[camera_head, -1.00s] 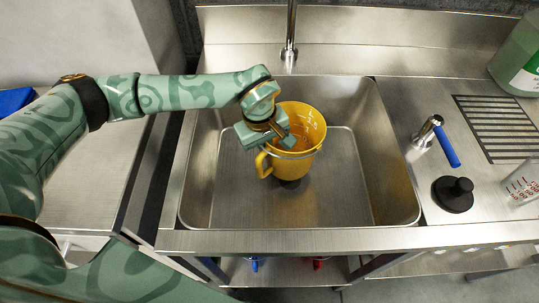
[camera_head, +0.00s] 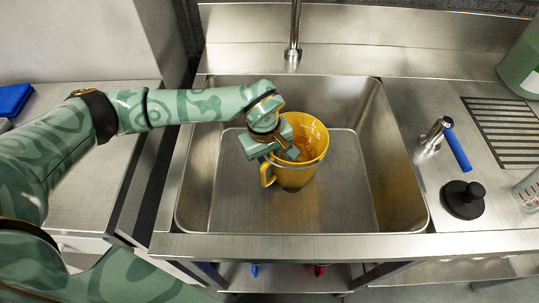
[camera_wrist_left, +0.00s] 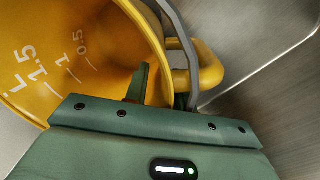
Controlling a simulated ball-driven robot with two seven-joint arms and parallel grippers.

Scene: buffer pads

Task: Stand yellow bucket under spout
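My left gripper (camera_head: 284,152) is at the bucket's near-left rim. In the left wrist view, one finger (camera_wrist_left: 138,84) is inside the bucket and the other is mostly hidden near the handle; the gripper looks shut on the wall. The spout (camera_head: 294,30) comes down behind the sink's back edge, beyond the bucket. Whether the bucket touches the sink floor is unclear. My right gripper is out of view.
The steel sink basin (camera_head: 345,200) has free floor right and front of the bucket. On the right counter are a blue-levered tap (camera_head: 455,150), a black plunger-like object (camera_head: 463,199), a drain grille (camera_head: 505,130), a green bottle (camera_head: 522,65) and a clear measuring cup (camera_head: 528,190).

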